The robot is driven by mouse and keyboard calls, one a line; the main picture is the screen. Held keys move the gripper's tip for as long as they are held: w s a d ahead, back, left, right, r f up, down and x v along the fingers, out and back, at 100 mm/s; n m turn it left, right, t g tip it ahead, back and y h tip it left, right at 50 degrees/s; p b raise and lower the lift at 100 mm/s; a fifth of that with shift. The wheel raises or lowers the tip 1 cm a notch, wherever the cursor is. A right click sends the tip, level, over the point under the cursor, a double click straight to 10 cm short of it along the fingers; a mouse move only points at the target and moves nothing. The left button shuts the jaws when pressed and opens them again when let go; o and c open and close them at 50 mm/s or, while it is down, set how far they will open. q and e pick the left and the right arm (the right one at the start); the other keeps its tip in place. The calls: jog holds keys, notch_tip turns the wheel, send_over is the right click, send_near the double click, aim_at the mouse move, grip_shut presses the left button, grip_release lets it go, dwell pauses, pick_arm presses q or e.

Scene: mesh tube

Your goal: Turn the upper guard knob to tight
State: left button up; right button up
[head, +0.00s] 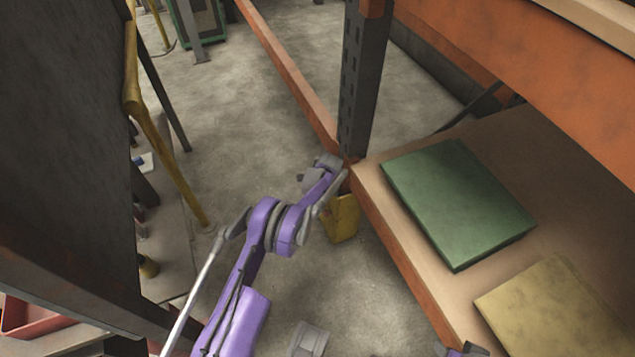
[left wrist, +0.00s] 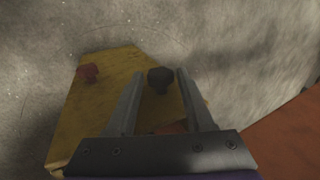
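The yellow guard (head: 341,218) hangs at the rack's upright post in the head view, below my left gripper (head: 332,180). In the left wrist view the yellow guard (left wrist: 88,112) is a tilted plate with two knobs. A red knob (left wrist: 87,72) stands near its left edge, and a dark knob (left wrist: 160,79) stands near its right edge. My left gripper (left wrist: 160,74) is open, its fingertips on either side of the dark knob with small gaps showing. I cannot tell whether they touch it, nor which knob is the upper one.
The dark rack post (head: 361,80) and orange beam (head: 290,75) stand close to my left gripper. A wooden shelf (head: 385,215) on the right holds a green box (head: 457,200) and a yellowish box (head: 555,310). A yellow rail (head: 165,150) runs at the left.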

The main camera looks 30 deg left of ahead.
pick_arm(q)
grip_shut()
jog(key=shift+d+t+y, duration=0.1)
jog(key=shift+t+y, duration=0.4)
jog(key=shift+o, duration=1.7)
grip_release()
jog(key=p+v, duration=0.3)
jog(key=v, duration=0.7)
jog(key=shift+s+d+r, duration=0.2)
jog(key=shift+s+r, duration=0.05)
jog(key=shift+r, duration=0.05)
